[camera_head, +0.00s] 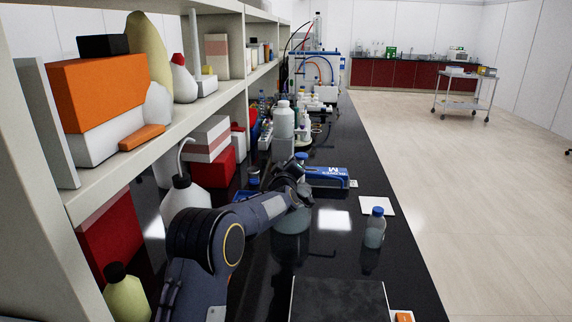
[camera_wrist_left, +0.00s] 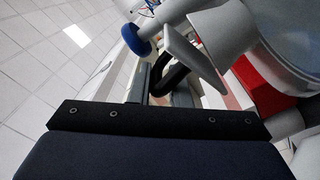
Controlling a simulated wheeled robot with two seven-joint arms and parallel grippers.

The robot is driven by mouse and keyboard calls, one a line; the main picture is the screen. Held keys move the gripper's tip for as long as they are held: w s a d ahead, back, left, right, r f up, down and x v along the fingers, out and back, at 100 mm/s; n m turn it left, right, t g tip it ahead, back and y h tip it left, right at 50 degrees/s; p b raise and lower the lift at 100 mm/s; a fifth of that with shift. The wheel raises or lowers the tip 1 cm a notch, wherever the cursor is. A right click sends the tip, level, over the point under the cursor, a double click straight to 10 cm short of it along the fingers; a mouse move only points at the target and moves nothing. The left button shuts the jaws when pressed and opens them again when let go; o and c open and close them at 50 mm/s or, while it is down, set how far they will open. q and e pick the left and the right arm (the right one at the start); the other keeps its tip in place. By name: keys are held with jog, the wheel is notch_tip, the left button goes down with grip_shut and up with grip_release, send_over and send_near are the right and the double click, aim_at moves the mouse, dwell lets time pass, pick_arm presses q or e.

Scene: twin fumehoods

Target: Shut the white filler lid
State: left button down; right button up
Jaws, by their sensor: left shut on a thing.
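My left arm reaches in from the lower left in the head view, and its gripper (camera_head: 303,193) is above the dark bench, over a pale translucent vessel (camera_head: 291,222). In the left wrist view the gripper (camera_wrist_left: 165,80) is shut at a pale flat piece (camera_wrist_left: 192,48), which looks like the white filler lid. The fingertips are partly hidden, so the exact contact is unclear. A large pale rounded vessel (camera_wrist_left: 285,40) fills the upper right of that view, close beside the fingers. The lid cannot be made out in the head view. My right gripper is not in view.
A blue-capped bottle (camera_head: 375,229) stands right of the gripper, near a white sheet (camera_head: 377,206). A blue box (camera_head: 328,177) and a tall white bottle (camera_head: 284,122) stand behind it. Loaded shelves (camera_head: 165,140) line the left. A dark panel (camera_head: 338,300) lies in front.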

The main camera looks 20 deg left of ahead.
pick_arm(q)
jog(key=shift+d+r, duration=0.25)
jog(key=shift+d, duration=0.2)
jog(key=c, duration=1.7)
grip_release()
jog(key=shift+c, duration=0.2)
jog(key=shift+o, duration=1.3)
jog(key=shift+w+d, duration=0.1)
jog(key=shift+d, duration=0.1)
jog(key=shift+a+f, duration=0.15)
jog(key=shift+a, duration=0.05)
jog(key=shift+s+f, duration=0.1)
jog(key=shift+s, duration=0.15)
jog(key=b+v, duration=0.2)
jog(key=v, duration=0.5)
jog(key=shift+s+d+b, duration=0.15)
jog(key=shift+d+b, duration=0.1)
jog(key=shift+b, duration=0.05)
